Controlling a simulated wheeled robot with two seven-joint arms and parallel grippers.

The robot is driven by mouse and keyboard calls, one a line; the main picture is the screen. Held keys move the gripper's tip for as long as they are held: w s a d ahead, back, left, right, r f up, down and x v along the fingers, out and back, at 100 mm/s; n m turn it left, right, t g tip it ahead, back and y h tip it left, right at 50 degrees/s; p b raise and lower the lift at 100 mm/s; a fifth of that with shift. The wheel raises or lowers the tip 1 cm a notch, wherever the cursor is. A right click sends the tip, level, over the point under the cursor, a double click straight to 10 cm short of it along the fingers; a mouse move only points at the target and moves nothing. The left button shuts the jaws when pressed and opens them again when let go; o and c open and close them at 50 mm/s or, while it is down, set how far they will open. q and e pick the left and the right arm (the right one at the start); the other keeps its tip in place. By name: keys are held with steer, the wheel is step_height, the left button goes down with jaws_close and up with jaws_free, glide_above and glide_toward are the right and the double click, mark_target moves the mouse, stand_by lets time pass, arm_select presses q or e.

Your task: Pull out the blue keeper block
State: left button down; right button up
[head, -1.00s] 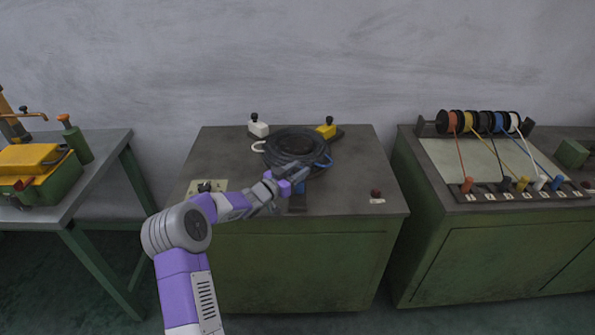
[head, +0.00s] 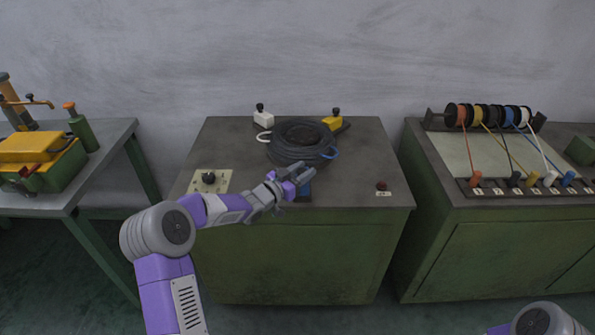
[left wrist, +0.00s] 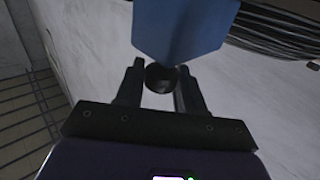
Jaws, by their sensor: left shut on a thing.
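The blue keeper block (head: 306,188) is at the front middle of the green cabinet's top, at a dark holder (head: 303,198), partly behind my left gripper. In the left wrist view the blue block (left wrist: 183,28) fills the top centre, with a dark round knob (left wrist: 160,78) below it. My left gripper (head: 300,175) is at the block, and in the left wrist view its two fingers (left wrist: 160,88) are shut on the knob, one on each side. How deep the block sits in the holder is hidden. My right gripper is out of view.
A black cable coil (head: 300,142) lies just behind my left gripper. A white block (head: 263,119) and a yellow block (head: 332,122) stand behind it. A black dial (head: 208,178) is at left, a red button (head: 381,185) at right. A spool rack (head: 490,116) stands on the right bench.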

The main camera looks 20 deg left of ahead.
arm_select(q)
steer(key=c, duration=1)
jaws_free()
steer(key=shift+s+d+f, duration=0.15)
steer(key=shift+f, duration=0.05)
steer(key=shift+c, duration=0.2)
steer(key=shift+o, duration=1.2)
steer(key=shift+s+r, duration=0.1)
steer(key=shift+r, duration=0.05)
steer(key=p+v, duration=0.1)
steer(key=v, duration=0.6)
steer(key=shift+s, duration=0.25)
